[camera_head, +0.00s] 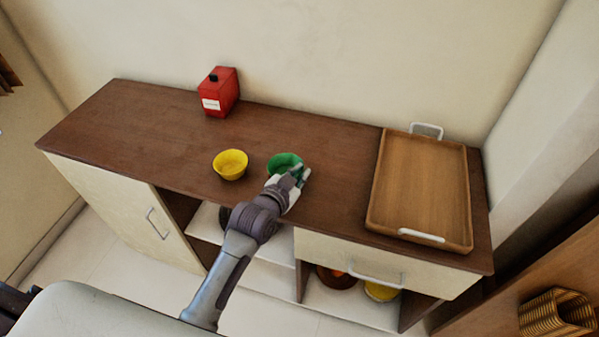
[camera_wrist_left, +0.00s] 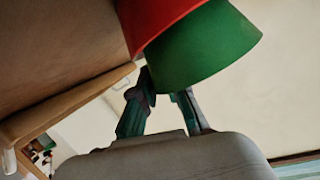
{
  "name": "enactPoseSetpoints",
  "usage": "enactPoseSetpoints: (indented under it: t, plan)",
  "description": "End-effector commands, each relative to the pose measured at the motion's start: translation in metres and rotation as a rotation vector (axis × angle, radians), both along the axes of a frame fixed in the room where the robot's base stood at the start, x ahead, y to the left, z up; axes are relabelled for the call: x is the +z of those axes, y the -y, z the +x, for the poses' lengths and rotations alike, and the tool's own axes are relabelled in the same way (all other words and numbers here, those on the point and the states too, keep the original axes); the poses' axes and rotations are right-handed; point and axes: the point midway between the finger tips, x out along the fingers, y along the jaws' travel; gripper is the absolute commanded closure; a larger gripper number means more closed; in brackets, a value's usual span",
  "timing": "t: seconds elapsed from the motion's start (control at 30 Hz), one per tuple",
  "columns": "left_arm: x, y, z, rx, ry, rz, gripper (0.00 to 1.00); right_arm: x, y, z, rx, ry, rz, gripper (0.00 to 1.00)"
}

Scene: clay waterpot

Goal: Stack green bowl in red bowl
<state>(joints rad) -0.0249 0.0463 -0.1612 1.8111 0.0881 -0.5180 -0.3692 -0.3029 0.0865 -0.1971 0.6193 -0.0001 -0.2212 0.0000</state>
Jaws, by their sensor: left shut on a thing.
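The green bowl (camera_head: 285,161) is over the front part of the brown countertop, right of a yellow bowl. My left gripper (camera_head: 299,175) is at its right front side and shut on it. In the left wrist view, the green bowl (camera_wrist_left: 205,45) fills the upper middle, with my gripper's fingertips (camera_wrist_left: 163,85) at its edge. A red curved surface, which looks like the red bowl (camera_wrist_left: 165,18), lies between the green bowl and the counter. I cannot tell whether the green bowl rests in it. No red bowl can be made out in the head view. My right gripper is not in view.
The yellow bowl (camera_head: 230,164) stands close left of the green one. A red canister (camera_head: 218,92) stands at the back. A wooden tray (camera_head: 378,205) with white handles takes up the right end. The counter's left part is clear. Dishes sit on the shelf below.

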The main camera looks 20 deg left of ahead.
Motion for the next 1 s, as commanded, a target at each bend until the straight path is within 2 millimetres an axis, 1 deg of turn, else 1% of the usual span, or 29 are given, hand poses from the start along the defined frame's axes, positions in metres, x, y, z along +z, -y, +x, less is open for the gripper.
enactPoseSetpoints:
  t: [0.17,0.43,0.57,0.6,0.67,0.7,0.73,1.0]
  plan:
    - [-0.003,0.000,0.000,-0.001,-0.001,0.000,1.00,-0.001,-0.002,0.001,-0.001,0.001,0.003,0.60]
    - [-0.011,0.000,0.000,-0.001,-0.001,0.001,1.00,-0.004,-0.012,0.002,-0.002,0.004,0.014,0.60]
    - [-0.012,0.000,0.000,-0.001,-0.001,0.001,1.00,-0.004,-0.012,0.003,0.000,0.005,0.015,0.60]
    - [-0.013,0.000,0.000,0.000,-0.003,0.002,0.83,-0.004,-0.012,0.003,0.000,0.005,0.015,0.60]
    - [-0.013,0.000,-0.001,0.000,-0.003,0.002,0.73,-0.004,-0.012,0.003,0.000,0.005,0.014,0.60]
    - [-0.013,0.000,-0.001,0.000,-0.004,0.002,0.67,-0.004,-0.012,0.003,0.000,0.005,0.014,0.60]
    - [-0.013,0.000,-0.001,0.000,-0.004,0.002,0.63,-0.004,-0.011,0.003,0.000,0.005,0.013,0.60]
    - [-0.013,0.000,-0.001,0.000,-0.005,0.002,0.63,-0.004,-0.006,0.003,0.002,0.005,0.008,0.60]
